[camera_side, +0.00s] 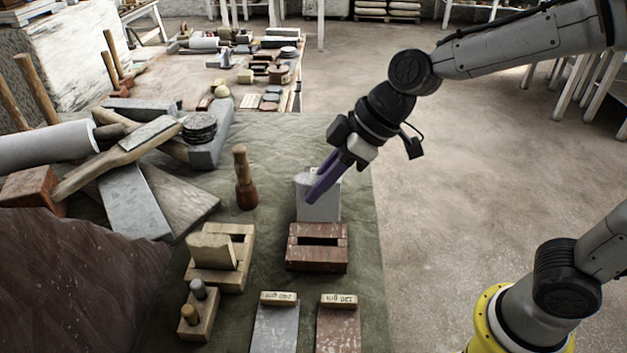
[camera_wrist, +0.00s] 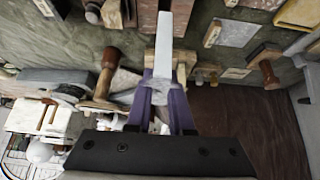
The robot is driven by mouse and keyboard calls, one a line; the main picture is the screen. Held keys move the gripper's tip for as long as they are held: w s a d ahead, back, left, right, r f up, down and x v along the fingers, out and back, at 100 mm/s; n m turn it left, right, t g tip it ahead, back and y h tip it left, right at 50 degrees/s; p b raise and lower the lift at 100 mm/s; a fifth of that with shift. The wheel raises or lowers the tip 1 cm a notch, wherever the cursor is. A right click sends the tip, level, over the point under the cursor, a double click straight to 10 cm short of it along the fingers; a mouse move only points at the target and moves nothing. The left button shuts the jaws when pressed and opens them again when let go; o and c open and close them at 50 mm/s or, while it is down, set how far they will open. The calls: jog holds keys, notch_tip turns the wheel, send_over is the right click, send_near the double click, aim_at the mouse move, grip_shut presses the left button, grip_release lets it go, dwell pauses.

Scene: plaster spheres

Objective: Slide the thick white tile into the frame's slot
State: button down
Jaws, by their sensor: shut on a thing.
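The thick white tile (camera_side: 320,207) is held upright by my gripper (camera_side: 318,186), whose purple fingers are shut on its upper part. In the wrist view the tile (camera_wrist: 164,45) reaches away from between my fingers (camera_wrist: 160,95). A reddish-brown frame (camera_side: 301,262) with a dark, empty slot lies on the green cloth, just in front of the tile in the side view. The tile's lower edge shows near the frame's back edge; I cannot tell whether they touch. The tile is not in the slot.
A pale wooden frame (camera_side: 240,278) with a wooden block in it stands left of the reddish-brown frame. A mallet (camera_side: 245,180) stands behind it. Two labelled slabs (camera_side: 275,328) lie in front. Stone slabs and tools crowd the left; the cloth's right edge is close.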

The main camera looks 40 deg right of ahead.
aim_at(319, 219)
jog(key=shift+f, duration=2.35)
jog(key=shift+f, duration=1.8)
jog(key=c, duration=0.7)
grip_release()
jog(key=shift+r, duration=2)
